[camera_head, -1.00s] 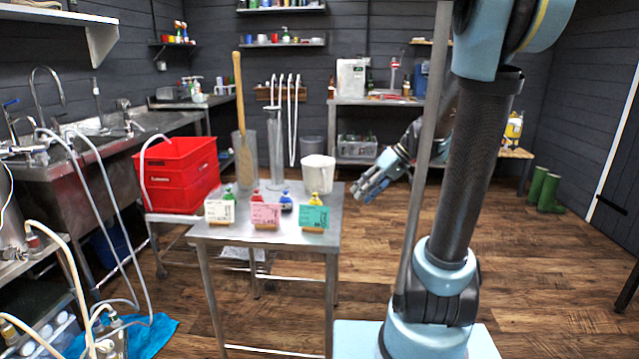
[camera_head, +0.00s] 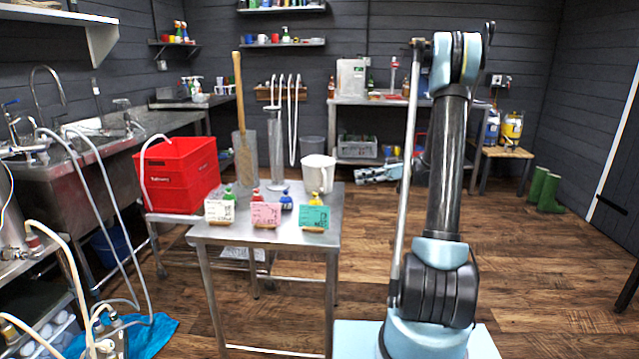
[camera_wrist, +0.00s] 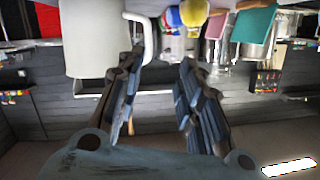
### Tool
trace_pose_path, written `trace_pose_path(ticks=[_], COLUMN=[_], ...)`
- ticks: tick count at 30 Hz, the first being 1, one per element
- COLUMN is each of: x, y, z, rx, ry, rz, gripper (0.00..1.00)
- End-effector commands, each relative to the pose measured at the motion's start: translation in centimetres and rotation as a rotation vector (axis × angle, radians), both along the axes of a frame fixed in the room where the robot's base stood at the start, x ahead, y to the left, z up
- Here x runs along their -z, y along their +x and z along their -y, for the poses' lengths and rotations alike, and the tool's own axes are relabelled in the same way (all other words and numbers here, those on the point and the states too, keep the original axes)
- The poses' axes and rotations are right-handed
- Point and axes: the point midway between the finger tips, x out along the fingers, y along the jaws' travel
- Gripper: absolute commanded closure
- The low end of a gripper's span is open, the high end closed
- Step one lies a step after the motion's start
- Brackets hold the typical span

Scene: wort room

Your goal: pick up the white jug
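The white jug (camera_head: 314,174) stands upright at the back right of the small steel table (camera_head: 318,240). In the wrist view the jug (camera_wrist: 92,40) fills the upper left, with its handle (camera_wrist: 148,38) on its right side. My gripper (camera_head: 362,174) is to the right of the jug in the head view, with its fingers pointing left. In the wrist view my gripper (camera_wrist: 160,75) is open, with nothing between its fingers. The left finger is close to the jug and handle in the picture; I cannot tell whether they touch.
Small bottles stand behind a white card (camera_head: 219,211), a pink card (camera_head: 266,214) and a green card (camera_head: 314,217) at the table's front. A tall clear cylinder (camera_head: 276,150) and a paddle (camera_head: 240,120) stand left of the jug. A red crate (camera_head: 178,175) is farther left.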

Motion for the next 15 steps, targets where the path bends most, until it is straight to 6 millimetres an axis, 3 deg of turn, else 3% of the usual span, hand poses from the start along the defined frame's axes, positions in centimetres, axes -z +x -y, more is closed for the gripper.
trace_pose_path(ticks=[6,15], x=[2.6,4.2], y=[2.4,3.2], z=[1.7,2.5], rx=[-0.041,-0.061], ry=[0.137,0.221], rz=[0.146,0.242], gripper=[0.66,0.66])
